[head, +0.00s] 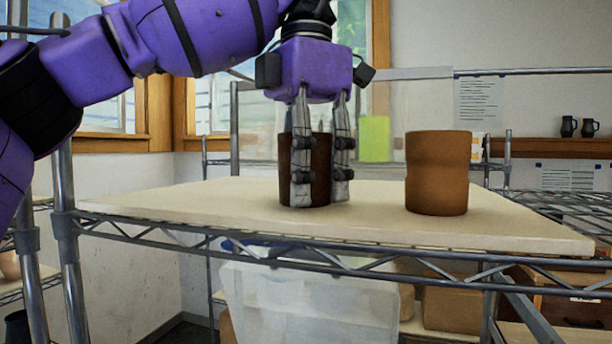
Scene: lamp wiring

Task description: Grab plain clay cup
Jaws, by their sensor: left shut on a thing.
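My left gripper (321,175) points straight down over the board and is shut on a dark brown cup (318,160). Its fingers lie against the cup's sides and hide part of them. The dark cup is upright and seems to rest on the board; I cannot tell if there is a small gap below it. A plain orange-brown clay cup (437,173) stands upright on the board to the right, apart from the gripper. My right gripper is not in view.
The pale board (240,210) lies on a wire shelf rack (250,238), with free room at left and front. A clear plastic bin (300,300) sits below. Metal posts rise at the rack's left. Dark mugs (569,126) stand on a wooden wall shelf (540,147) behind.

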